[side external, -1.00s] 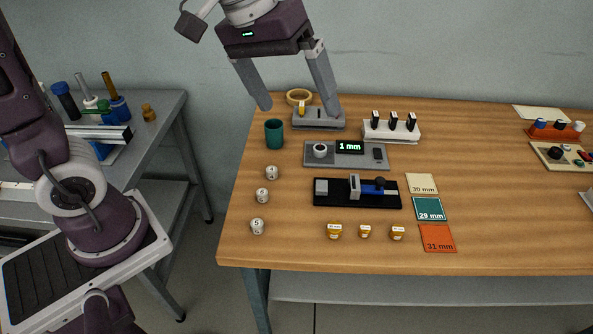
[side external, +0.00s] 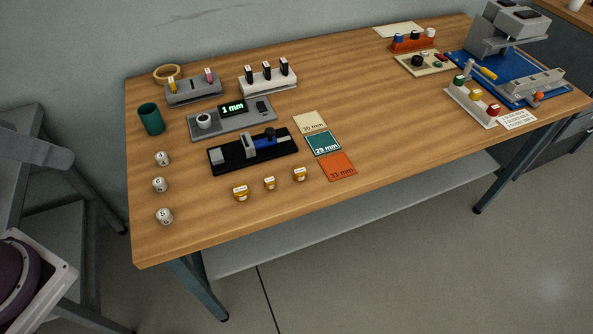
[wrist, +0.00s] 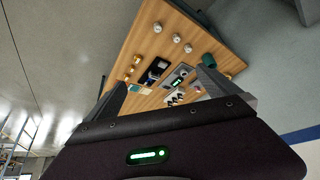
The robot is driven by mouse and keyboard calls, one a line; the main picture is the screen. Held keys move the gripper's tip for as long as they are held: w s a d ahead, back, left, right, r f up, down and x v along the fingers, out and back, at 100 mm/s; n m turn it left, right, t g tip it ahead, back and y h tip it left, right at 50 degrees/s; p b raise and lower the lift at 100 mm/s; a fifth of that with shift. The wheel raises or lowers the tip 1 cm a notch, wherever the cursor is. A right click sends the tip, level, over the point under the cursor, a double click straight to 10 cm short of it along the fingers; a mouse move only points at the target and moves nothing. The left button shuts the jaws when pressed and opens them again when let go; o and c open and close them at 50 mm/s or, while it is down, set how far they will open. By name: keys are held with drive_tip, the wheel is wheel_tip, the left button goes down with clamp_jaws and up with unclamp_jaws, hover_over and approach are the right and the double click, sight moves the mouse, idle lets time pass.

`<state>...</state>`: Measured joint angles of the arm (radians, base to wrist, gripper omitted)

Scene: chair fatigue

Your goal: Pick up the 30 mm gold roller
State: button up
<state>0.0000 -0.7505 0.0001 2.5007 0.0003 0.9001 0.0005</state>
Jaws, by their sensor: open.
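Three gold rollers with white labelled tops stand in a row near the table's front edge in the side view: a left one (side external: 240,194), a middle one (side external: 269,183) and a right one (side external: 300,174). Their labels are too small to read, so I cannot tell which is the 30 mm one. Small gold shapes (wrist: 137,59) also show at the left of the tabletop in the wrist view. My gripper (wrist: 160,90) shows in the wrist view with its two fingers wide apart and empty, well away from the rollers. It is outside the side view.
A black fixture with a blue slide (side external: 250,152) and a grey gauge reading 1 mm (side external: 232,120) lie behind the rollers. Mats labelled 29 mm (side external: 323,144) and 31 mm (side external: 337,167) lie to the right. Several white numbered rollers (side external: 159,184) and a teal cup (side external: 151,119) stand left.

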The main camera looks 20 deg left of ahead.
idle(0.4)
drive_tip(key=c, duration=1)
drive_tip(key=shift+c, duration=0.2)
